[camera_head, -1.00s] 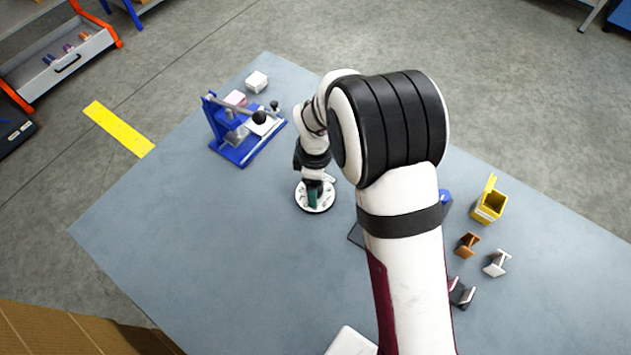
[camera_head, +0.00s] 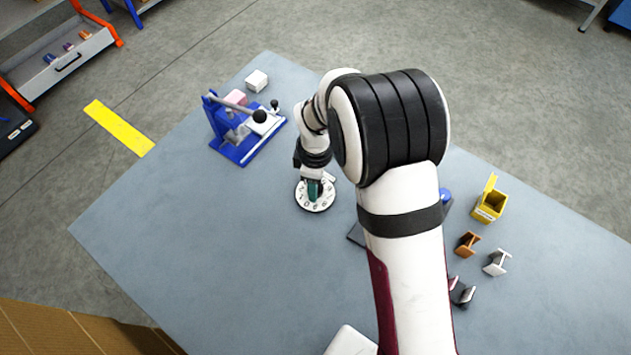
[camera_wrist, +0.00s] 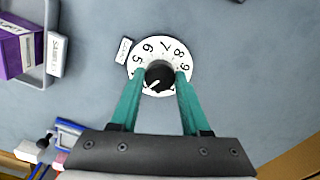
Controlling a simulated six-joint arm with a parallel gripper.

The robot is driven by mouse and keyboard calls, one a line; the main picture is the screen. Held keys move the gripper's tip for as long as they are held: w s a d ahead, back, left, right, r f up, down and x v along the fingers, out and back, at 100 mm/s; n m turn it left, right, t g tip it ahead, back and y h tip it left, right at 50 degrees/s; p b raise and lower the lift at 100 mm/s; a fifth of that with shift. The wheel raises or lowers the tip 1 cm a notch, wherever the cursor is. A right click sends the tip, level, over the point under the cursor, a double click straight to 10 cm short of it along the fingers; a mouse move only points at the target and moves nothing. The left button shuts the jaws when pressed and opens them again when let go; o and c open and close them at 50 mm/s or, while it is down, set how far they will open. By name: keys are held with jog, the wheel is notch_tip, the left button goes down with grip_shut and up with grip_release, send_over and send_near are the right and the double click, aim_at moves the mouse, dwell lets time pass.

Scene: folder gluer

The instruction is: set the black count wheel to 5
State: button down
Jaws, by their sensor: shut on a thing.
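The count wheel is a white numbered disc (camera_head: 303,199) with a black knob (camera_wrist: 158,77) at its centre, lying on the grey-blue table. In the wrist view the white disc (camera_wrist: 165,58) shows 5, 6, 7, 8 and 9 along its far edge. A small white label (camera_wrist: 123,50) sits beside the disc, closest to the 5 and 6. The knob has a white mark on its near side; which digit it points to I cannot tell. My gripper (camera_head: 314,191) points down over the wheel, and its teal fingers (camera_wrist: 160,80) are shut on the knob. The near digits are hidden.
A blue press (camera_head: 240,150) with a lever stands behind left of the wheel. A yellow bin (camera_head: 488,204) and small brown (camera_head: 467,244) and white (camera_head: 497,262) pieces are at right. A grey bin with a purple box (camera_wrist: 15,52) shows at the wrist view's left. Table left is clear.

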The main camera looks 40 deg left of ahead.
jog(key=m, duration=0.6)
jog(key=shift+m, duration=0.4)
jog(key=m, duration=0.6)
jog(key=shift+m, duration=0.3)
jog(key=shift+c, duration=1.9)
grip_release()
notch_tip(320, 180, up, 16)
jog(key=shift+f, duration=0.1)
